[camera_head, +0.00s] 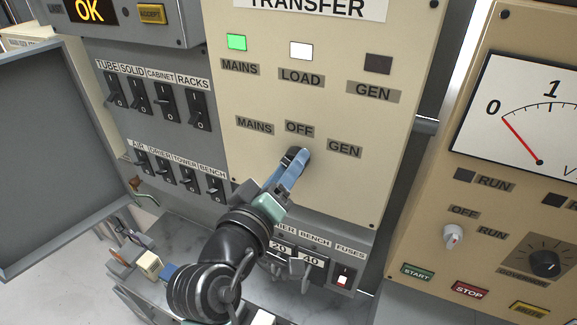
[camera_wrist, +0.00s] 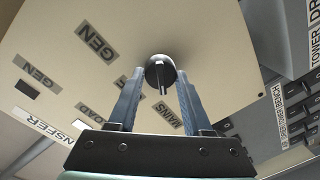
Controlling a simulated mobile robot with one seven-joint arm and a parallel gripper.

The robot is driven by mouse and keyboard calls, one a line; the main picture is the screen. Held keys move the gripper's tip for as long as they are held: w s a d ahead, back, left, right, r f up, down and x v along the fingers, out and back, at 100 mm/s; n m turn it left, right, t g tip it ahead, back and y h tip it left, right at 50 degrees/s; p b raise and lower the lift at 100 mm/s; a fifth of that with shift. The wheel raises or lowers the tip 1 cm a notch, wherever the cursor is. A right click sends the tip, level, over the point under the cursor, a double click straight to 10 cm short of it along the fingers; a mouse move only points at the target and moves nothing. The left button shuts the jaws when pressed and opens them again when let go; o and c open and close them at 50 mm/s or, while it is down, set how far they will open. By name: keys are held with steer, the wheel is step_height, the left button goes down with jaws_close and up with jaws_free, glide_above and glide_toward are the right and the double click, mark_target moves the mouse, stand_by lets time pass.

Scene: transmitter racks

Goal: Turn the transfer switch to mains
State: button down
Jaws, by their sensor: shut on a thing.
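The transfer switch is a dark round knob on the cream transfer panel (camera_head: 300,105), just below its OFF label (camera_head: 299,128). The MAINS label (camera_head: 254,126) is up and left of it, the GEN label (camera_head: 344,148) to the right. My gripper (camera_head: 297,163) reaches up to the knob and covers most of it in the head view. In the wrist view the knob (camera_wrist: 160,72) sits between the two blue fingers of my gripper (camera_wrist: 159,80), which are shut on it. I cannot tell clearly which label its pointer faces.
The mains lamp (camera_head: 236,42) is green, the load lamp (camera_head: 301,50) white, the gen lamp (camera_head: 378,64) dark. Rocker switches (camera_head: 165,104) stand left. An open grey door (camera_head: 60,150) is far left. A meter panel (camera_head: 500,215) stands right. Fuses (camera_head: 343,276) sit below.

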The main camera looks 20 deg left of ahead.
steer(key=shift+c, duration=1.6)
jaws_free()
steer(key=s+b, duration=0.5)
steer(key=s, duration=0.8)
steer(key=shift+r, duration=0.35)
steer(key=w+d+r+m+t+b, duration=0.1)
steer(key=w+d+r+m+t, duration=0.2)
steer(key=r, duration=0.4)
steer(key=w+d+r+m+t+b, duration=0.1)
steer(key=w+d+r+m+t, duration=0.15)
steer(key=d+r, duration=0.35)
steer(key=s+d+r+m+t, duration=0.2)
steer(key=d+r, duration=0.1)
steer(key=r, duration=0.3)
steer(key=s+d+r+m+t+b, duration=0.1)
steer(key=s+d+r+m+t, duration=0.1)
steer(key=d+r, duration=0.2)
step_height(320, 180, up, 4)
steer(key=shift+s+d+f, duration=0.2)
steer(key=shift+s+d, duration=0.05)
steer(key=shift+s, duration=0.1)
